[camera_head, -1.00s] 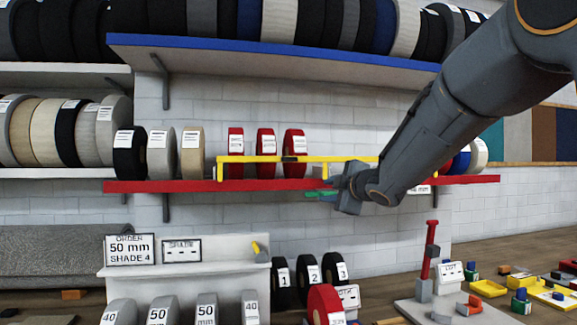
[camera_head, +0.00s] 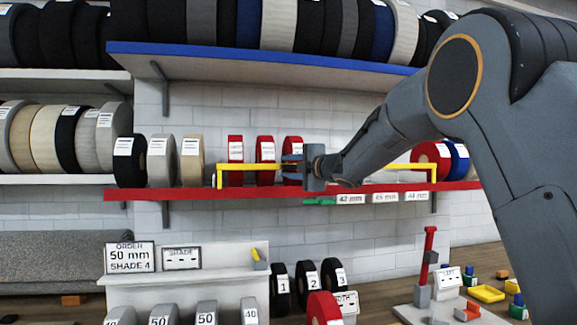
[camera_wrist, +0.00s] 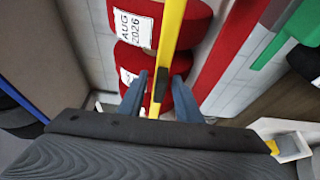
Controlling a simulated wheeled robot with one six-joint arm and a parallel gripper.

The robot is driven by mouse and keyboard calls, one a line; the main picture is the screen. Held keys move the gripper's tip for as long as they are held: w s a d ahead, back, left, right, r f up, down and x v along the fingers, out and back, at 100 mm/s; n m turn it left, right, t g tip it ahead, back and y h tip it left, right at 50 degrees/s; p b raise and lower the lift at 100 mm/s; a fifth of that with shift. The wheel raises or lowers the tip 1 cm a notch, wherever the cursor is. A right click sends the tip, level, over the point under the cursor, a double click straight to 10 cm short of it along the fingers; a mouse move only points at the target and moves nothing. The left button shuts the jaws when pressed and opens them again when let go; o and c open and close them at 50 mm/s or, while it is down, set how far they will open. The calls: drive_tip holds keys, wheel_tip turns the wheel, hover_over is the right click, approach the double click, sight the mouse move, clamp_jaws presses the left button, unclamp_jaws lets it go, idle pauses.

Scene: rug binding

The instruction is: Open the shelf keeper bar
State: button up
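The yellow keeper bar (camera_head: 246,169) runs level across the front of the red shelf (camera_head: 135,194), before several red rolls (camera_head: 235,158). Its end posts reach down to the shelf edge. My gripper (camera_head: 293,165) is at the middle of the bar and hides part of it. In the wrist view, the bar (camera_wrist: 171,25) passes between the two fingers of my gripper (camera_wrist: 161,78), near a dark patch on the bar (camera_wrist: 160,86). The fingers are apart, one on each side, with gaps to the bar. Red rolls (camera_wrist: 140,65) lie just behind it.
A green tab (camera_head: 318,201) and size labels (camera_head: 385,198) are at the shelf's front edge. The blue shelf (camera_head: 250,58) overhangs above. Below are an order counter (camera_head: 225,258) with rolls and a small red post (camera_head: 428,255) on a grey base.

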clamp_jaws()
